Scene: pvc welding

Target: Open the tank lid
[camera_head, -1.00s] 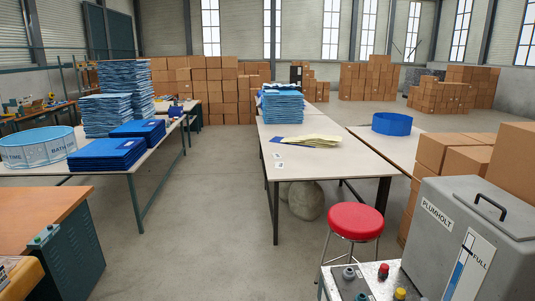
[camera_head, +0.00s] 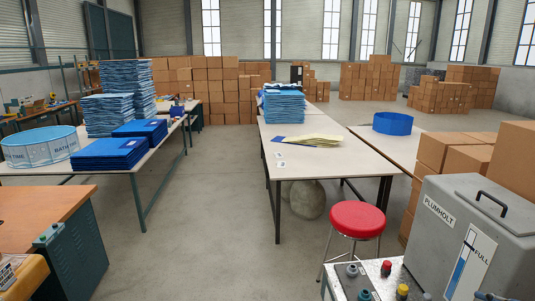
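The grey tank (camera_head: 450,230) stands at the lower right, with a PLUMHOLT label and a level gauge marked FULL on its front. Its lid (camera_head: 510,196) is on top and looks closed, with a dark arched handle (camera_head: 492,201). A small dark shape (camera_head: 488,296) shows at the bottom edge in front of the tank. It looks like part of my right gripper, apart from the handle and mostly out of frame, so its fingers cannot be made out. My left gripper is not in view.
A metal bench with coloured knobs (camera_head: 387,267) is left of the tank, near a red stool (camera_head: 357,219). Cardboard boxes (camera_head: 450,157) stand behind the tank. A long table (camera_head: 330,165) holds blue sheets. Open floor (camera_head: 220,220) lies in the middle.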

